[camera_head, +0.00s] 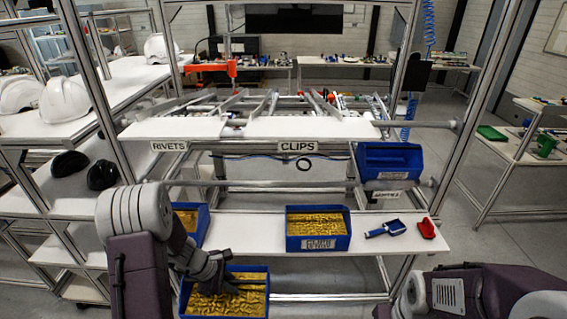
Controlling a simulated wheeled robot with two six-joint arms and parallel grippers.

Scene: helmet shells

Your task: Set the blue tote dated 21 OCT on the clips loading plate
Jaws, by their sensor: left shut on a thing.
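A blue tote (225,270) full of yellow pieces is at the bottom of the view, in front of the lower shelf. My left gripper (232,284) is over it and shut on it, though the arm hides part of the grip. No date label shows on this tote. A second blue tote (318,243) with yellow pieces stands on the lower shelf; its front label is too small to read surely. A third (203,222) is partly hidden behind my left arm. The clips loading plate (300,128), white and bare, is above the CLIPS sign (298,147). My right gripper is out of view.
The RIVETS plate (175,130) is left of the clips plate. A larger dark blue bin (390,160) hangs at the right. A blue-handled tool (387,228) and a red scoop (427,229) lie on the lower shelf (260,232). Metal posts frame the rack. White helmets (65,100) sit left.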

